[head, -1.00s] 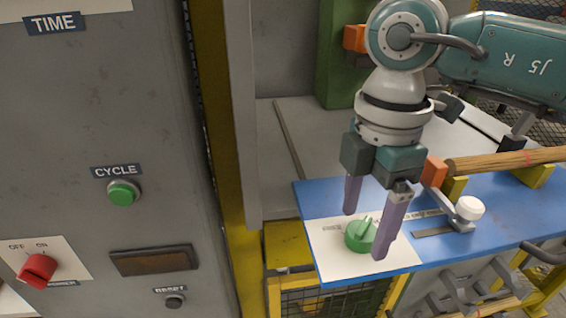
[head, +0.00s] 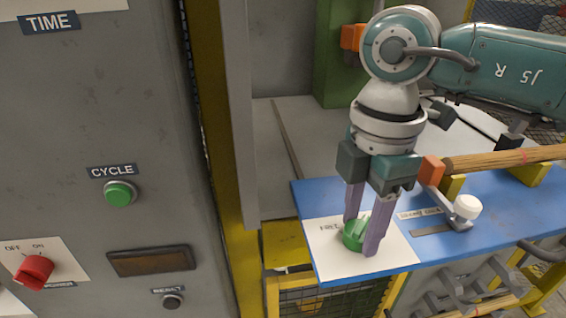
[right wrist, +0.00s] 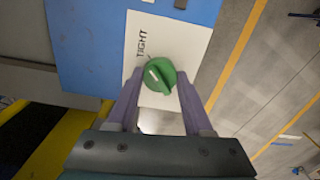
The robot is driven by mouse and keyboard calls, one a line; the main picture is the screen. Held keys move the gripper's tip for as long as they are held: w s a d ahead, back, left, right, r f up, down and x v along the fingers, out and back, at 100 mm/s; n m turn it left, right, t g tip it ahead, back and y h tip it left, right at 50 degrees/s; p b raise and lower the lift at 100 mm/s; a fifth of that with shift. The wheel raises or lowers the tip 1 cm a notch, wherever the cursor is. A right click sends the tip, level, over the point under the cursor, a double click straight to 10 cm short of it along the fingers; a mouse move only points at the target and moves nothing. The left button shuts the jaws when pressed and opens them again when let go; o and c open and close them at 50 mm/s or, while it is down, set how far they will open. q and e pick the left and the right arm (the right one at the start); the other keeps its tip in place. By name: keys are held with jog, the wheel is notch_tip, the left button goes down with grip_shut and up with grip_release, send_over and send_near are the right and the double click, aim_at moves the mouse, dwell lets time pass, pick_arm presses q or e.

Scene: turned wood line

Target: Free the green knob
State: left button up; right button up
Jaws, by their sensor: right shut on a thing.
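The green knob (head: 355,236) sits on a white label plate (head: 392,255) at the near left corner of a blue board. In the right wrist view the knob (right wrist: 159,76) shows a pale pointer mark, and the word TIGHT is printed on the plate beside it. My right gripper (head: 362,232) points down with its two purple fingers on either side of the knob, shut on it. The fingers hide part of the knob in the head view. My left gripper is not in view.
A wooden rod (head: 500,160) lies in yellow rests on the blue board (head: 470,228), beside a lever with a white ball (head: 467,206). At the left stands a grey panel with a green CYCLE button (head: 120,193) and a red switch (head: 34,271). A yellow post (head: 213,130) separates them.

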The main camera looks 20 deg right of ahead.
grip_shut()
jog(key=shift+n, duration=0.3)
jog(key=n, duration=0.3)
jog(key=shift+n, duration=0.3)
jog(key=n+b, duration=0.1)
jog(key=n, duration=0.3)
jog(key=shift+n, duration=0.3)
jog(key=n+b, duration=0.1)
jog(key=n, duration=0.5)
jog(key=shift+b, duration=0.35)
jog(key=shift+n+b, duration=0.45)
jog(key=shift+n, duration=1.25)
